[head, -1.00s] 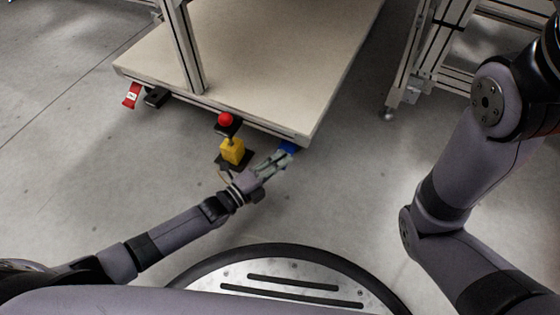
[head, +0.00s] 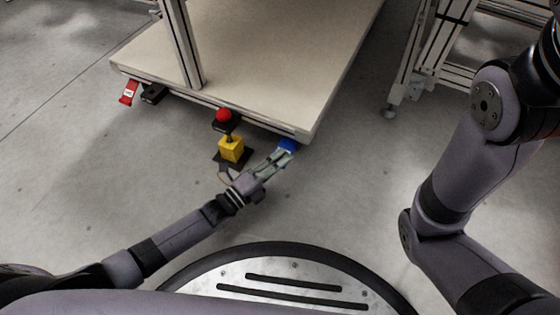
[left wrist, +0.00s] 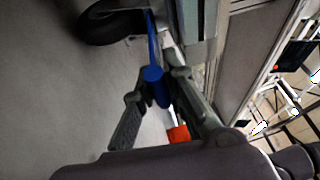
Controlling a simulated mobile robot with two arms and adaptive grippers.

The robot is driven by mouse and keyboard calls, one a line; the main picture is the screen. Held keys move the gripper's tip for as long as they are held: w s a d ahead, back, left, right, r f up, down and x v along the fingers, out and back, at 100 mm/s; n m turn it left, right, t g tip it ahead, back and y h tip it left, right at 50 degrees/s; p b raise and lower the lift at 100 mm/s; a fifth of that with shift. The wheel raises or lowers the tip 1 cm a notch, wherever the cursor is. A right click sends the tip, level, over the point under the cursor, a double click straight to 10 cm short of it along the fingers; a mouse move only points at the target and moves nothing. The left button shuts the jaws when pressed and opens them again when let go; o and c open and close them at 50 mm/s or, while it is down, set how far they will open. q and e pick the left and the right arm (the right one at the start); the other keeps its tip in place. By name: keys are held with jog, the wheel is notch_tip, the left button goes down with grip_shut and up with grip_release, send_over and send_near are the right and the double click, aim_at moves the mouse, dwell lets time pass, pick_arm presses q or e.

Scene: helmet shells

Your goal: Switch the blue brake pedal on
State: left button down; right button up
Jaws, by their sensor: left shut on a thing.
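The blue brake pedal (head: 287,146) shows at the near right corner of the cart, just under its platform edge. In the left wrist view the blue pedal (left wrist: 154,74) lies between the fingers, below a dark caster wheel (left wrist: 105,22). My left gripper (head: 282,156) reaches it from the lower left and is shut on it; the fingers also show in the left wrist view (left wrist: 155,100). Part of the pedal is hidden by the fingers. My right gripper is out of view; only my right arm shows at the right.
The cart platform (head: 250,75) lies above the pedal. A red-topped button on a yellow block (head: 231,149) stands left of my gripper. A red tag (head: 129,92) and a black pedal (head: 153,94) are farther left. A metal frame (head: 415,70) stands right. The floor between is clear.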

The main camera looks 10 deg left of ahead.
pick_arm(q)
jog(key=shift+f, duration=0.15)
jog(key=c, duration=1.6)
grip_release()
jog(key=shift+s+a, duration=0.1)
jog(key=v, duration=1.2)
